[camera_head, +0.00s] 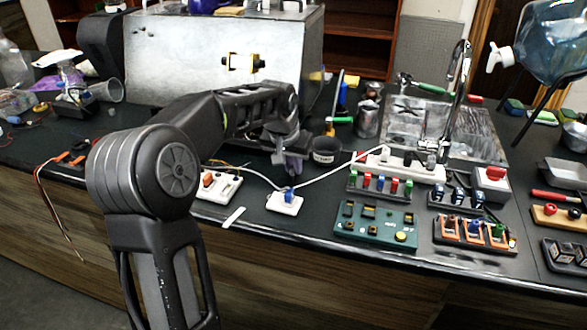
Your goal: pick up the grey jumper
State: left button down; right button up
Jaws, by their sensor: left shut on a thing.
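My left gripper (284,153) reaches in over the middle of the bench and points down. It is shut on a small grey piece (291,164), which I take to be the grey jumper; the fingers hide much of it. The gripper hangs above a small white block with a blue part (286,200), apart from it as far as I can tell. My right gripper is not in view.
A dark round cup (326,150) stands just right of the gripper. A green board (375,226) and a rack of coloured plugs (380,186) lie right. A large metal box (190,65) stands behind.

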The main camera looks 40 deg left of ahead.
pick_arm(q)
notch_tip(320, 180, up, 10)
dwell(0.4)
jog(key=shift+f, duration=0.1)
dwell(0.4)
